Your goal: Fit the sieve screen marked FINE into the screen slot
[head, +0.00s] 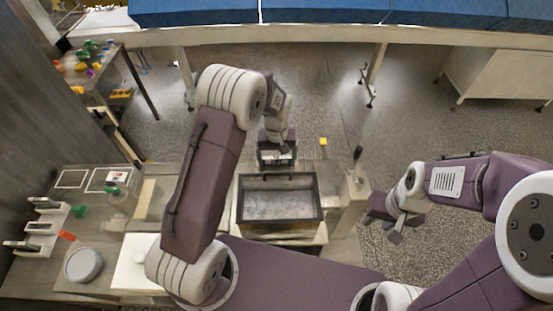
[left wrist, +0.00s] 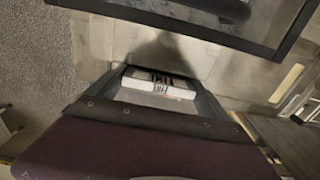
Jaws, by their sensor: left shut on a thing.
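My left gripper (head: 277,152) is at the far side of the dark-framed box (head: 241,204). In the left wrist view, my left gripper (left wrist: 158,88) is shut on a white-edged piece (left wrist: 150,87) with a dark printed mark. The mark is blurred but seems to read FINE, so the piece looks like the FINE sieve screen. The box's dark frame (left wrist: 205,33) crosses the top of that view, apart from the screen. I cannot make out the screen slot. My right gripper (head: 394,222) hangs right of the machine with nothing visible in it; its jaw state is unclear.
A white rack (head: 42,227) holding similar pieces stands at the left, near a round white dish (head: 84,264). A yellow block (head: 323,142) is beyond the box. A side table (head: 92,72) with coloured items stands at the far left. Open floor lies beyond the machine.

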